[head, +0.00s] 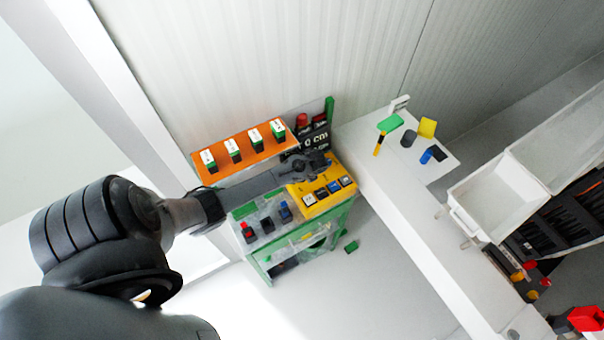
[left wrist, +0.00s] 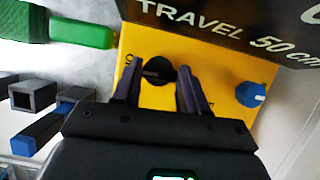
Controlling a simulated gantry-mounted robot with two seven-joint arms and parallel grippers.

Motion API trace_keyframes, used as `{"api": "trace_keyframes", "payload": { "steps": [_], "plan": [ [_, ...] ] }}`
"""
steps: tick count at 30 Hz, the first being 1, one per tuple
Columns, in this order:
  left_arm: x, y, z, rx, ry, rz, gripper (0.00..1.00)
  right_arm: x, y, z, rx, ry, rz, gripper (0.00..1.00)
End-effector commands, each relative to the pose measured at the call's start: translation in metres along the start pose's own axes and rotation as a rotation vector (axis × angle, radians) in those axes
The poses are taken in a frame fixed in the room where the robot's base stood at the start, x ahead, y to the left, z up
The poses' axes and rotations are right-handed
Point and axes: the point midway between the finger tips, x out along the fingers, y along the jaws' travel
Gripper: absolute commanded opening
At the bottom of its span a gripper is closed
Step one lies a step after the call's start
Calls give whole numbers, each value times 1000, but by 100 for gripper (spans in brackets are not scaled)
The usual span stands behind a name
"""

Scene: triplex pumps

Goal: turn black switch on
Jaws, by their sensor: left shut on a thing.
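The black switch (left wrist: 160,70) is a round knob with a lighter bar across it, on a yellow panel (left wrist: 222,75) in the left wrist view. The yellow panel also shows in the head view (head: 331,177), on the bench's right part. My left gripper (left wrist: 158,88) has one finger on each side of the black switch and is shut on it. In the head view my left gripper (head: 312,165) hides the switch. A blue knob (left wrist: 250,94) sits on the same panel, to the right of the fingers. My right gripper is not in view.
A black sign (left wrist: 230,20) reading "TRAVEL 50 cm" stands just beyond the switch. An orange shelf (head: 241,150) with several white-and-green blocks stands behind my left arm. Red, black and blue pieces sit on the bench's left part. A white counter (head: 395,225) lies to the right.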

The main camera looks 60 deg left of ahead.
Motion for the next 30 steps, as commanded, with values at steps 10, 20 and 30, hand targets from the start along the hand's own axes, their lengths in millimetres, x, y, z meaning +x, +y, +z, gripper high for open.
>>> {"api": "trace_keyframes", "payload": {
  "steps": [10,20,30],
  "plan": [
    [-2,-2,0,-205,2,87,12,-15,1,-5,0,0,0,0],
    [-1,-3,0,-380,2,160,12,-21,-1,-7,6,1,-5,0],
    [0,-3,0,-441,1,183,12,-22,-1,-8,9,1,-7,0]
  ]
}}
